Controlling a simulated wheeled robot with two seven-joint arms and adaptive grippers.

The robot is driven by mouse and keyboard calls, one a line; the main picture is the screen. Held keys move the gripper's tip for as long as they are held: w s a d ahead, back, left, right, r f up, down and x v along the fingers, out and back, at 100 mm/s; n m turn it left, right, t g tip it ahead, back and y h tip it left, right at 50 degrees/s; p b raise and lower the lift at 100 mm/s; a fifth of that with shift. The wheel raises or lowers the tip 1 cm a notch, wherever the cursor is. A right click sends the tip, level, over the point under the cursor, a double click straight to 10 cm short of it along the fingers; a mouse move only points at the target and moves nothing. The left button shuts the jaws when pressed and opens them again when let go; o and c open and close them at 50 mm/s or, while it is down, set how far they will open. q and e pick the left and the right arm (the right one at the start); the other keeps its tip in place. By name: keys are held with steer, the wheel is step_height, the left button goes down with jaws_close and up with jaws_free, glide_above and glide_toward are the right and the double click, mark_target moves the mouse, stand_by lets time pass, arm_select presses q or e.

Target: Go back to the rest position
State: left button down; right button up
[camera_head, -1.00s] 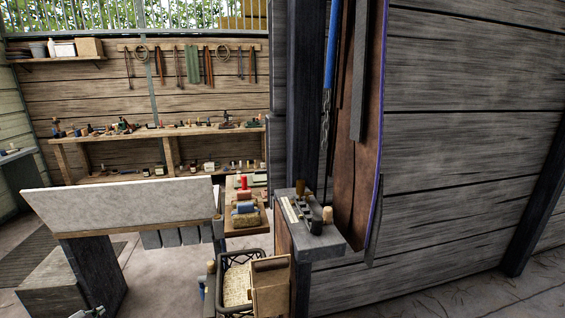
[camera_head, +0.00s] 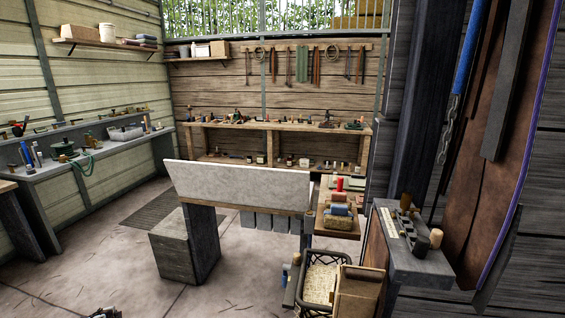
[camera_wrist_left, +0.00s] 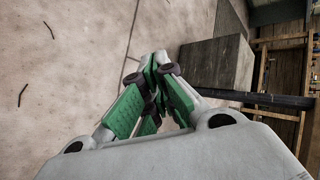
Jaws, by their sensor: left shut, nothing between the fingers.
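My left gripper (camera_wrist_left: 155,68) fills the middle of the left wrist view, its green-padded fingers closed together and holding nothing. The floor lies beyond its tips. In the head view only a small dark part of my left gripper (camera_head: 105,313) shows at the bottom edge, over bare floor. My right gripper is not in view.
A white-topped bench (camera_head: 240,185) stands ahead, with a grey block (camera_head: 175,250) by its leg. A dark basket (camera_head: 322,262) and wooden box (camera_head: 358,295) sit front right. A post with a small shelf (camera_head: 415,262) is close on the right. The left floor is clear.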

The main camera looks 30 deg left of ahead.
arm_select(q)
steer(key=s+d+f+n+g+h, duration=0.15)
steer(key=s+d+f, duration=0.25)
steer(key=d+f, duration=0.9)
steer(key=s+d+f+n+h, duration=0.1)
steer(key=s+d+f+h, duration=0.2)
steer(key=d+f, duration=1)
steer(key=s+d+f+h, duration=0.1)
steer(key=d+f+h, duration=0.1)
steer(key=d, duration=1.6)
steer(key=s+d+f+h+p, duration=0.1)
steer(key=s+d+f, duration=0.1)
steer(key=d, duration=1.6)
steer(key=shift+s+n+h, duration=0.3)
steer(key=shift+n+h, duration=0.05)
steer(key=shift+n, duration=0.1)
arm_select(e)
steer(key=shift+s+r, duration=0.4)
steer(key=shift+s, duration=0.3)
arm_select(q)
steer(key=shift+f, duration=0.1)
